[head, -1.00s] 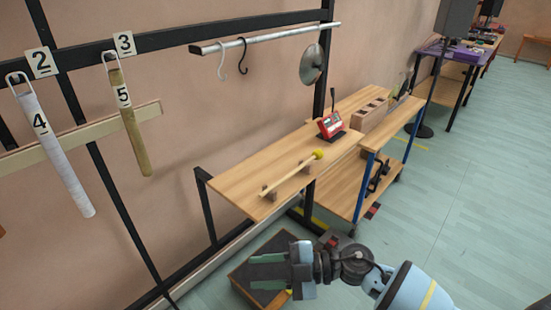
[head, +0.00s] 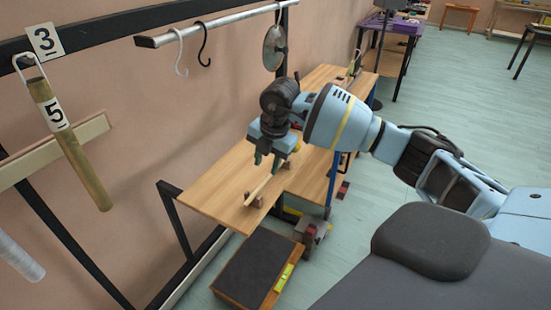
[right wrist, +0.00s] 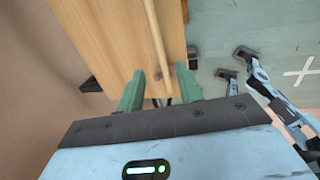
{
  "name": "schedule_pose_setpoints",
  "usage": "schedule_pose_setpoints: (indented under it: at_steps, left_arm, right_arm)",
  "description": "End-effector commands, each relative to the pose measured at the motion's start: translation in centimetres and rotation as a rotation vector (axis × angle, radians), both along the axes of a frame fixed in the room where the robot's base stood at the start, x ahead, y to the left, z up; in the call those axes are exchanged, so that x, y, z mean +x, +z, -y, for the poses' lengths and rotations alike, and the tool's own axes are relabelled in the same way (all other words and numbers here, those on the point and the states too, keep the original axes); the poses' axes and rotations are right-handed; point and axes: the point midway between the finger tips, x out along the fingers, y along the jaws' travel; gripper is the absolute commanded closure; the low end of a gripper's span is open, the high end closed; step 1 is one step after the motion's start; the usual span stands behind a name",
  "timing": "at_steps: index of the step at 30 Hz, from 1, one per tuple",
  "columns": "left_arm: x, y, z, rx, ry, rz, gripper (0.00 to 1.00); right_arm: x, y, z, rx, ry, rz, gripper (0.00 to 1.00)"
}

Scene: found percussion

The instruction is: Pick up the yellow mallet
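The yellow mallet lies on the wooden shelf (head: 215,190), its pale stick (head: 262,186) propped on small brown blocks (head: 254,201). Its yellow head (head: 297,148) shows only partly beside my right gripper. My right gripper (head: 268,160) is over the stick, pointing down. In the right wrist view its green fingers (right wrist: 160,92) are apart, one on either side of the stick (right wrist: 156,35), with no visible grip on it. I cannot tell how far above the stick the fingertips are. My left gripper does not show.
A metal bar with hooks (head: 203,45) and a hanging cymbal (head: 274,47) are behind the arm. A numbered tube (head: 70,140) hangs at left. A dark-topped box (head: 255,266) stands on the floor below the shelf. Open floor is at right.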

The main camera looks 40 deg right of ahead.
Motion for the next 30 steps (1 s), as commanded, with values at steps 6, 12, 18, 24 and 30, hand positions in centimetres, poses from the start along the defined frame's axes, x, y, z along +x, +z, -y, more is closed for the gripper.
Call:
schedule_pose_setpoints:
  at_steps: [6, 12, 18, 24, 30]
  left_arm:
    - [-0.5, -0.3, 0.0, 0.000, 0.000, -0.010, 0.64]
    - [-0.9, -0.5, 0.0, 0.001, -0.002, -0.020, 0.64]
    - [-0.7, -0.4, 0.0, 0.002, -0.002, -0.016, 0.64]
    - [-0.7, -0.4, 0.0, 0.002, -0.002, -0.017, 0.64]
    - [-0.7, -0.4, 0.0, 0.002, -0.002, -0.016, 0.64]
  right_arm:
    - [0.2, -1.7, -0.3, 0.003, 0.003, -0.004, 0.64]
    - [0.5, -2.7, -0.4, 0.004, 0.004, 0.001, 0.64]
    - [0.5, -4.2, -0.7, 0.004, 0.005, -0.003, 0.64]
    - [0.9, -7.0, -1.1, 0.005, 0.004, -0.003, 0.64]
    - [1.1, -7.8, -1.1, 0.004, 0.005, -0.001, 0.64]
